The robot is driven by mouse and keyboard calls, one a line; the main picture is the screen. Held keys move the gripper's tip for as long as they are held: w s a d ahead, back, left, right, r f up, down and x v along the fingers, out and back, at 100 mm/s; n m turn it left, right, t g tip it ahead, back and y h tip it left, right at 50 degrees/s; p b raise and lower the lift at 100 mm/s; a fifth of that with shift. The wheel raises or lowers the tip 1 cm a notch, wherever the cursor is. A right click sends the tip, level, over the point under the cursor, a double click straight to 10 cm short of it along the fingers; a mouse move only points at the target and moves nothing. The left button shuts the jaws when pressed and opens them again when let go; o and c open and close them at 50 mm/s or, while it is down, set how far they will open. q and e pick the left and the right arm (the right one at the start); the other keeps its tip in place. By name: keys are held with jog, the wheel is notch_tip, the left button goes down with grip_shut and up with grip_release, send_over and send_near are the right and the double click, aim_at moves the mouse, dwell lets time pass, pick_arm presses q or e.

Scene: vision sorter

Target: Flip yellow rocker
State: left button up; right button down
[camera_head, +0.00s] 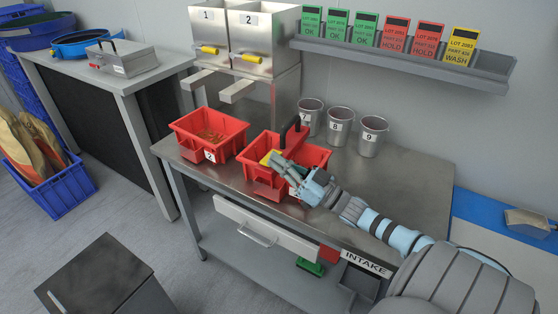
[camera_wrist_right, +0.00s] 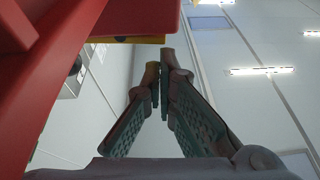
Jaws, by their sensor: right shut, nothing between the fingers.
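A small yellow part (camera_head: 267,157), which looks like the rocker, shows at the left of the right red bin (camera_head: 312,152). It also shows as a yellow strip in the right wrist view (camera_wrist_right: 135,39). Which way it is tipped I cannot tell. My right gripper (camera_head: 274,159) is right beside the yellow part, with its fingers over the red bin. In the right wrist view the fingertips (camera_wrist_right: 160,82) are together and hold nothing. Whether they touch the yellow part I cannot tell. My left gripper is not in view.
A second red bin (camera_head: 213,150) with small parts stands to the left. Three metal cups (camera_head: 340,125) stand behind on the steel table (camera_head: 400,185). A dark upright piece (camera_head: 291,132) rises at the right bin. Dispensers with yellow handles (camera_head: 210,50) are at the back.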

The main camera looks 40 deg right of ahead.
jog(key=shift+f+n+y+b, duration=0.4)
jog(key=shift+f+n+b, duration=0.25)
jog(key=shift+f+n, duration=0.3)
jog(key=shift+s+a+r+n, duration=0.1)
jog(key=shift+r+n, duration=0.15)
jog(key=shift+n, duration=0.2)
notch_tip(320, 180, up, 6)
jog(key=f+p, duration=0.1)
jog(key=p, duration=0.5)
jog(key=v, duration=1)
jog(key=shift+a+f, duration=0.2)
jog(key=shift+f, duration=0.15)
jog(key=shift+s, duration=0.1)
